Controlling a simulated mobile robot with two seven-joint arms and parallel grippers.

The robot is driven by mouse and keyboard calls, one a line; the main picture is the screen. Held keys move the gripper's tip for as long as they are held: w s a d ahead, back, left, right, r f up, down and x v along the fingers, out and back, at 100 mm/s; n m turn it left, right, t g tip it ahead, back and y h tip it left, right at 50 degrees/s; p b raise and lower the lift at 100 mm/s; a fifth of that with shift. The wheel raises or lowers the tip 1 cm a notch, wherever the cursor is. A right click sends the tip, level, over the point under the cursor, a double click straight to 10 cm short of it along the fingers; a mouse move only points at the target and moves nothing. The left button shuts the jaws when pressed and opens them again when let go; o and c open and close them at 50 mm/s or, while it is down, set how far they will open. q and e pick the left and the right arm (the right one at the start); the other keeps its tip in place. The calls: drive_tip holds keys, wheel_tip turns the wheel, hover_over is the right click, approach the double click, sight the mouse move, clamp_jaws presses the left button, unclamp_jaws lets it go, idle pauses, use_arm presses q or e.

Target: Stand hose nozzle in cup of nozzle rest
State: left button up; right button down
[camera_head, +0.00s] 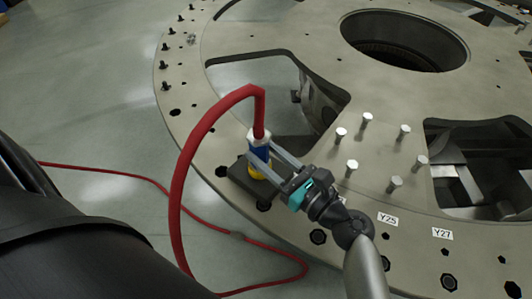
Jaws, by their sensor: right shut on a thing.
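The hose nozzle (259,155) is a blue and yellow piece with a pale collar at its top, where a red hose (178,190) enters from above. It stands about upright at the dark nozzle rest (238,174), a flat block on the plate's near left rim. My right gripper (264,158) is shut on the nozzle, its two grey fingers reaching in from the lower right. The nozzle's lower end and the rest's cup are hidden, so I cannot tell whether the nozzle sits in the cup. My left gripper is not in view.
The large grey turret plate (235,52) has big openings and a round central hole. Several upright pins (352,166) stand right of my gripper. Dark bolts (165,86) line the left rim. The red hose loops over the rim onto the floor (85,110).

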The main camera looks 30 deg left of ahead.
drive_tip(key=shift+f, duration=0.1)
drive_tip(key=shift+c, duration=1.7)
unclamp_jaws()
drive_tip(key=shift+s+d+f, duration=0.1)
drive_tip(key=shift+s+d, duration=0.05)
drive_tip(key=shift+d, duration=0.45)
drive_tip(key=v, duration=1.4)
